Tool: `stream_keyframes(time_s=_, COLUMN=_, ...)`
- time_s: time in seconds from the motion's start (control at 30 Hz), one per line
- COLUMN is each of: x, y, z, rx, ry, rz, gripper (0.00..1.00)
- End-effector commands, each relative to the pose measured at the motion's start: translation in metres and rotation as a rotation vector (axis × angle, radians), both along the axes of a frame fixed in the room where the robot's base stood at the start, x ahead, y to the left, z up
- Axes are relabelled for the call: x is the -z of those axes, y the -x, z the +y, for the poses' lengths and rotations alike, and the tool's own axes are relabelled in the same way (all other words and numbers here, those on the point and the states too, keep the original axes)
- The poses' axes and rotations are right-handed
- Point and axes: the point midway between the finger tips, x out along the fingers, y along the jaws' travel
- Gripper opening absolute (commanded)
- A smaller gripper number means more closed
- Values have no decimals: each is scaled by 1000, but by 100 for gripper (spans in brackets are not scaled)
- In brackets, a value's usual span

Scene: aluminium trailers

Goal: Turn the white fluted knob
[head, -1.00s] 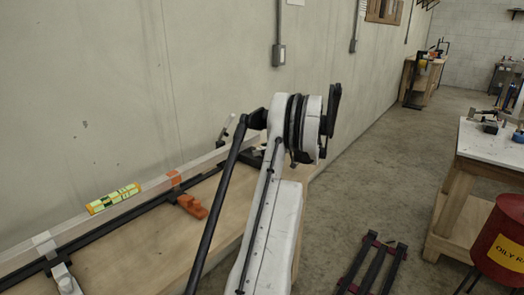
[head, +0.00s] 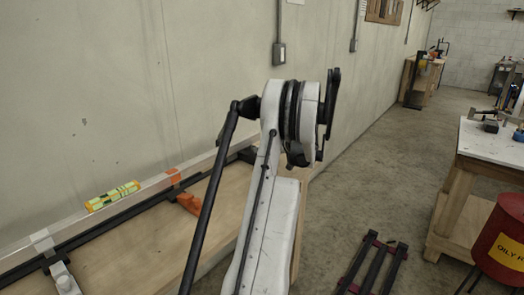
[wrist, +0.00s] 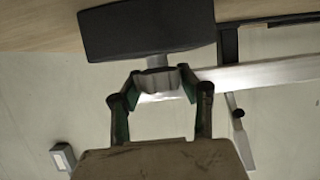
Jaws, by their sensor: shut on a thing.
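In the wrist view, the fluted knob (wrist: 157,82) looks pale grey-white and sits at the end of a short stem below a dark block (wrist: 145,27). My gripper (wrist: 160,77) has one finger on each side of the knob, with the fingertips closed against it. The knob's lower part shows between the fingers. In the head view, my arm hides both the knob and my gripper.
A pale metal rail (head: 150,188) runs along the wooden bench (head: 140,255) by the wall. A yellow-green level (head: 113,196) lies on the rail, near an orange clamp (head: 188,203).

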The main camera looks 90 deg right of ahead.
Motion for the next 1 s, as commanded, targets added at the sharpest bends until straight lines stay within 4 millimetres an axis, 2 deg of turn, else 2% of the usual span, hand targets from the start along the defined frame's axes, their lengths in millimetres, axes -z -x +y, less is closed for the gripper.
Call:
stream_keyframes(time_s=0.5, x=1, y=-2, z=1, rx=475, ry=3, rz=1, gripper=10)
stream_keyframes(time_s=1.0, x=0, y=0, z=0, rx=747, ry=3, rz=2, gripper=10)
